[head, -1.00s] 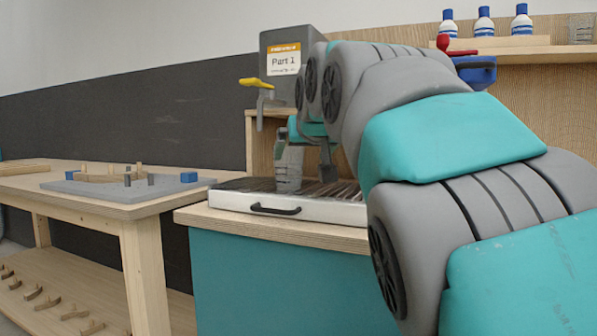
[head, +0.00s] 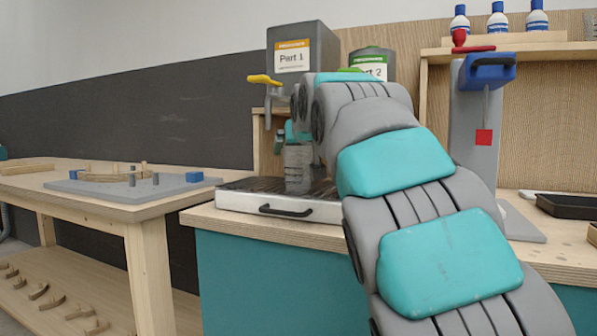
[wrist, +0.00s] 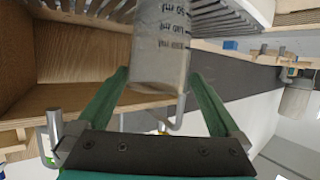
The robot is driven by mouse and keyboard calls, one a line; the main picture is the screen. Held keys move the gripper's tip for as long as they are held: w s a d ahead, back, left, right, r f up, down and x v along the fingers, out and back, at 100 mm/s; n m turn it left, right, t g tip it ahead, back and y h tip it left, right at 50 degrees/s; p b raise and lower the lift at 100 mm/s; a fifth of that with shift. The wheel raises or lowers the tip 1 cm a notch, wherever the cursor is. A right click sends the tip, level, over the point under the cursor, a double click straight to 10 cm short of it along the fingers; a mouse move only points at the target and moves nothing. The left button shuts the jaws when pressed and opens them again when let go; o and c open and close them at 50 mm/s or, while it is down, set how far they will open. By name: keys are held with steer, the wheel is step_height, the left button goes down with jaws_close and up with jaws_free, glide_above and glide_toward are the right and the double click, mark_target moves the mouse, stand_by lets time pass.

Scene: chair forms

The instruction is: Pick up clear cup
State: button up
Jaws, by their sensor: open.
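The clear cup (head: 298,170) stands upright on the dark slatted top of the white tray (head: 240,200), partly covered by my arm in the head view. In the wrist view the clear cup (wrist: 160,45) shows its printed ml marks and lies between the two green fingers. My gripper (wrist: 160,78) is open around the cup's near end, with a finger on either side. Gaps seem to show beside the cup, but I cannot tell whether either finger touches it. In the head view my arm hides most of the gripper.
A grey Part 1 dispenser (head: 300,60) with a yellow lever (head: 264,80) stands above and behind the tray. A Part 2 container (head: 372,62) is beside it. A blue-and-red press (head: 487,70) stands right. The left table (head: 110,207) holds a grey fixture board (head: 125,190).

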steer(key=shift+x, duration=2.2)
steer(key=shift+d+r, duration=0.15)
steer(key=shift+r, duration=0.05)
steer(key=c, duration=0.8)
